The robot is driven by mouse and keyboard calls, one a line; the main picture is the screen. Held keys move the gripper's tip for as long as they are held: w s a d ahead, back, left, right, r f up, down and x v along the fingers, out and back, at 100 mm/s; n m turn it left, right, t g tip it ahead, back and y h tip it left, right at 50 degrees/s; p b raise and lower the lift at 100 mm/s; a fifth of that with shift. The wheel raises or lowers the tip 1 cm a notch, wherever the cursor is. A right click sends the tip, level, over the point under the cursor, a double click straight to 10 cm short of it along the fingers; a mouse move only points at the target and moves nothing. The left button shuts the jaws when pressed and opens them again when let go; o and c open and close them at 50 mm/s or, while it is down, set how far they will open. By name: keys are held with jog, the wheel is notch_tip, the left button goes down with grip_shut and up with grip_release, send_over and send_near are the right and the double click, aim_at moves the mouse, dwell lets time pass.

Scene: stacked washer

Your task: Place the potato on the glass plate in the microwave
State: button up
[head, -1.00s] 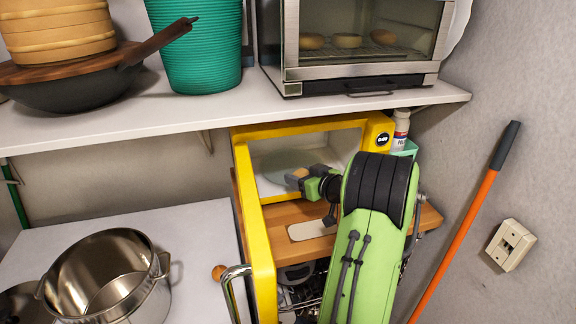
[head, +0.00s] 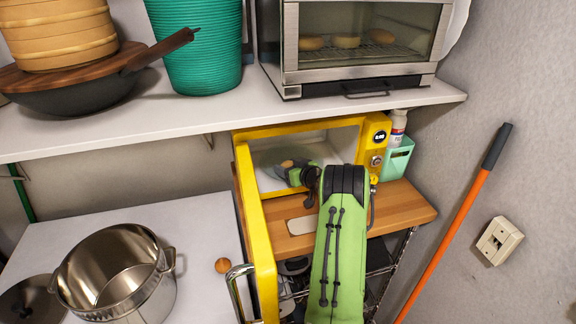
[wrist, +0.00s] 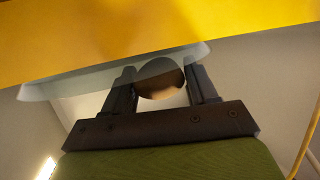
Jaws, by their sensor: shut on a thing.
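The yellow microwave (head: 243,140) stands on a wooden shelf with its door (head: 262,255) open toward me. My gripper (head: 290,168) reaches inside the microwave. It is shut on the brown potato (head: 286,163), which also shows between the two dark fingers in the wrist view (wrist: 160,82). The pale glass plate (wrist: 60,87) shows behind the potato in the wrist view, partly hidden by the yellow frame, the fingers and the potato. I cannot tell whether the potato touches the plate.
A metal pot (head: 120,275) stands on the white counter at left, with a small round brown thing (head: 222,265) beside it. A toaster oven (head: 360,45) sits on the shelf above. A mint container (head: 398,158) stands right of the microwave. The open door borders my arm's left.

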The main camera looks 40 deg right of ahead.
jog(key=shift+w+d, duration=0.1)
jog(key=shift+b, duration=0.3)
jog(key=o, duration=1.1)
jog(key=shift+f, duration=0.1)
jog(key=shift+r+p, duration=0.3)
jog(key=shift+p, duration=0.05)
jog(key=b+v, duration=0.2)
jog(key=v, duration=1)
jog(key=shift+f, duration=0.15)
